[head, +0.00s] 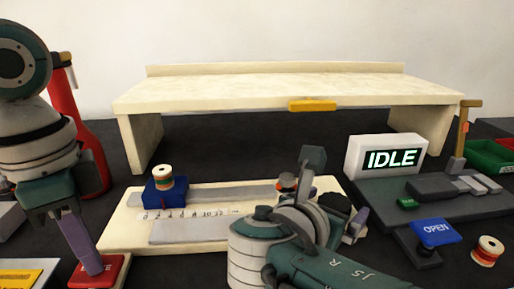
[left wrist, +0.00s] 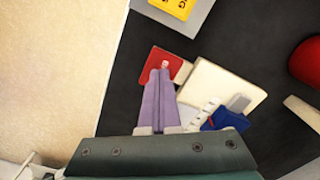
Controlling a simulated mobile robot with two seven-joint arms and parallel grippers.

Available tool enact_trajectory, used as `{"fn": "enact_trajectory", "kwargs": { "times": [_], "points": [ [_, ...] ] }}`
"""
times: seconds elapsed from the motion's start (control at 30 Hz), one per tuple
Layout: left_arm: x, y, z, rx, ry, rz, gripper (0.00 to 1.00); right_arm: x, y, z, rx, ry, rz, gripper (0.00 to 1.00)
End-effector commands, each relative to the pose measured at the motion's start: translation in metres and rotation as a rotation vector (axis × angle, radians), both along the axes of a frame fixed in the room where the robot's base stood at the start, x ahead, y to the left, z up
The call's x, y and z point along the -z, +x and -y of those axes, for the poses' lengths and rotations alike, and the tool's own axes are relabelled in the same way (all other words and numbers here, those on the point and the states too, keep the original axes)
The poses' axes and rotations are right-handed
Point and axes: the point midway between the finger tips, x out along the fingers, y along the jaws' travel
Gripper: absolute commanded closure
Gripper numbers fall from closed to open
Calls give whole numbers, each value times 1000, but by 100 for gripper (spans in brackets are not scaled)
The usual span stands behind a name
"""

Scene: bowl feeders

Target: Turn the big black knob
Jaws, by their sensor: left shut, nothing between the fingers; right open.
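A dark, knob-like shape (head: 335,204) shows at the right end of the cream board (head: 118,232) in the head view. My right arm and gripper hide much of that spot, so I cannot tell for sure that it is the big black knob. My right gripper (head: 331,205) is open there, with one purple finger on either side of the dark shape; contact cannot be made out. My left gripper (head: 95,270) is shut and empty, pointing down at a red labelled block (head: 112,272). In the left wrist view its fingertips (left wrist: 164,68) overlap the red block (left wrist: 157,57).
A white IDLE display (head: 377,155), a blue OPEN button (head: 436,233) and another spool (head: 487,250) are at the right. A cream shelf (head: 250,97) spans the back; a red bottle (head: 92,140) stands left.

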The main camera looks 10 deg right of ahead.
Motion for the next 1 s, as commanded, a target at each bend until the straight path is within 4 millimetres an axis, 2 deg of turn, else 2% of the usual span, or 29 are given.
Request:
{"fn": "enact_trajectory", "kwargs": {
  "times": [0.27,0.7,1.0],
  "points": [
    [1,0,-1,-1,2,0,100,-6,-11,-12,-2,3,3,2],
    [1,0,-1,-1,3,1,100,-39,-70,-66,-2,3,-2,2],
    [1,0,-1,-1,3,1,100,-46,-82,-76,1,0,-2,2]
  ]
}}
